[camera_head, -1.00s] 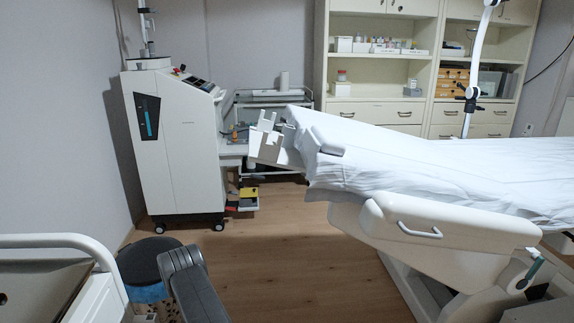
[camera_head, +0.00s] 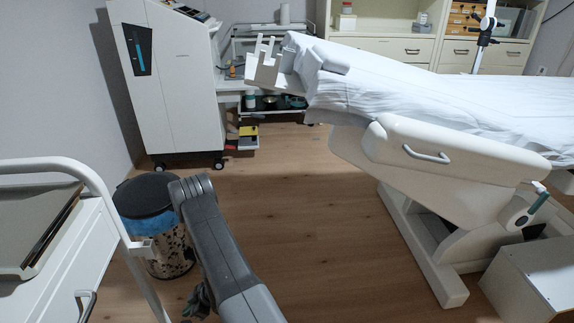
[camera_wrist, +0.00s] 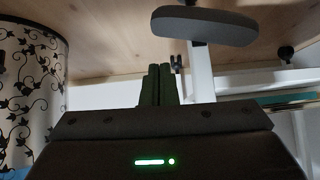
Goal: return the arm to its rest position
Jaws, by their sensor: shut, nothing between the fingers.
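My gripper shows in the wrist view (camera_wrist: 158,86) with its two dark fingers side by side, shut and empty. In the head view, a grey link of my arm rises from the bottom edge, in front of the floor. A small dark part, perhaps my gripper, shows beside it low in the picture, mostly cut off or hidden. The fingers touch nothing that I can see.
A patterned bin (camera_head: 170,254) with a dark lid stands just left of my arm; it also fills the left of the wrist view (camera_wrist: 30,95). A white trolley (camera_head: 60,255) is at far left. The couch (camera_head: 455,165) is at right. Wood floor (camera_head: 300,220) between is clear.

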